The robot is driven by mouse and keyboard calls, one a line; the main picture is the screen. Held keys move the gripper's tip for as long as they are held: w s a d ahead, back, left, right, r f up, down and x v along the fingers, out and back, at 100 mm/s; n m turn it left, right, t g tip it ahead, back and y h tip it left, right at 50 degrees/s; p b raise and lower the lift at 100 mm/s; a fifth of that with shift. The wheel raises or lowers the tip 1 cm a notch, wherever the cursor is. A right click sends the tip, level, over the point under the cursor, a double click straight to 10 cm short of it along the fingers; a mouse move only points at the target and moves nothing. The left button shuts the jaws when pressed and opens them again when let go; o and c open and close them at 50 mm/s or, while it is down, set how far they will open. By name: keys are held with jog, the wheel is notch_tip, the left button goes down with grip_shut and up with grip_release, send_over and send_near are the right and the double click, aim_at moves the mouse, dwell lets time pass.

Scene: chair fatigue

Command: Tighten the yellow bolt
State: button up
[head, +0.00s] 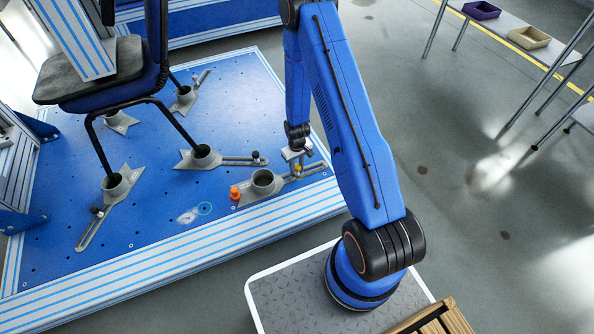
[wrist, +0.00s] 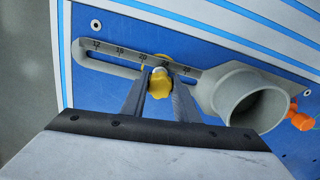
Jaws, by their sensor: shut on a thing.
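The yellow bolt (wrist: 158,84) sits in the slot of a grey slotted clamp arm (wrist: 112,50), near the scale's higher numbers. It also shows small in the head view (head: 298,168), partly hidden by my gripper. My gripper (wrist: 158,88) is shut on the yellow bolt, one finger on each side of its knob. In the head view my gripper (head: 296,158) reaches down to the clamp at the right front of the blue plate. The clamp's round grey cup (wrist: 252,98) is empty and stands to the right of the bolt in the wrist view.
An orange knob (head: 235,193) stands beside the cup. A chair (head: 110,80) stands on the blue perforated plate (head: 130,225), its legs in other grey cups. Tables with bins (head: 528,37) stand at the upper right.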

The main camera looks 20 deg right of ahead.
jog(key=shift+m, duration=2.1)
jog(key=m, duration=0.4)
jog(key=o, duration=1.1)
jog(key=shift+c, duration=0.2)
